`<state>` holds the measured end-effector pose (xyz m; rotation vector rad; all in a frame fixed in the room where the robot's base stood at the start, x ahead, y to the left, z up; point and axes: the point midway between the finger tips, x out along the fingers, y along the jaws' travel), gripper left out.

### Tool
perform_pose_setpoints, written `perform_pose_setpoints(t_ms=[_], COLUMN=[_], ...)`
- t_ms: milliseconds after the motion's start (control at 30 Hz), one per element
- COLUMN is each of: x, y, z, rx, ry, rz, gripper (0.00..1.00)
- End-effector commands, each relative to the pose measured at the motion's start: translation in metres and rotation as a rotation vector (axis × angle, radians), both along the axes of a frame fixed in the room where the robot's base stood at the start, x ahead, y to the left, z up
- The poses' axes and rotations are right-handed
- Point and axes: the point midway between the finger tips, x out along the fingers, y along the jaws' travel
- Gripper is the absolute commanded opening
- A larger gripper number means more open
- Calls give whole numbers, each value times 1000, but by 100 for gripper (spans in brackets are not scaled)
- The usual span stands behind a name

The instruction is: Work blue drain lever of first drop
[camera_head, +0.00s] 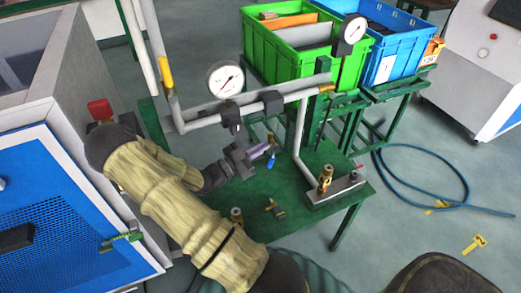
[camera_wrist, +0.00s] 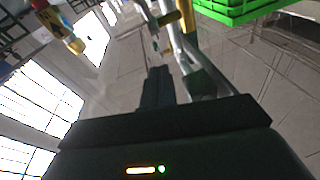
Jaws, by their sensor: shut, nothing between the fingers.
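My gripper is at the pipe drop under the left gauge (camera_head: 226,79). In the wrist view the black fingers of my gripper (camera_wrist: 158,86) are together with nothing between them. No blue lever is clear in that view.
A green table (camera_head: 330,205) carries the pipes and a metal block (camera_head: 333,190) with a brass fitting. Green (camera_head: 262,62) and blue (camera_head: 400,50) crates stand behind. A blue hose (camera_head: 430,203) lies on the floor.

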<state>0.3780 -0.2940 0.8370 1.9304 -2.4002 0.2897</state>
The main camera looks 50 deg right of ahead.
Motion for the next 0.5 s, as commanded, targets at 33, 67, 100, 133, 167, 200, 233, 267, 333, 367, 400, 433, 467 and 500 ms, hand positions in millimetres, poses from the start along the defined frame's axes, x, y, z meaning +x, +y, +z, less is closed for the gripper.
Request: perform_pose_setpoints(t_ms=[33,67,100,133,167,200,233,267,333,367,400,433,467,500], x=[0,0,1,1,3,6,9,12,24,30,39,46,53,63], y=[0,0,0,0,0,0,0,1,5,8,14,19,25,34], z=[0,0,-1,-1,-2,-4,-6,-8,-15,-19,-24,-28,-31,-36], rx=[0,1,7,15,28,55,82,114,213,264,339,397,457,538], ry=[0,0,-1,-1,-2,-4,-4,-6,-5,-4,-3,0,4,12], rz=[0,0,3,7,12,25,39,56,112,142,187,224,264,318], gripper=[0,0,0,0,0,0,0,0,0,0,0,0,0,0])
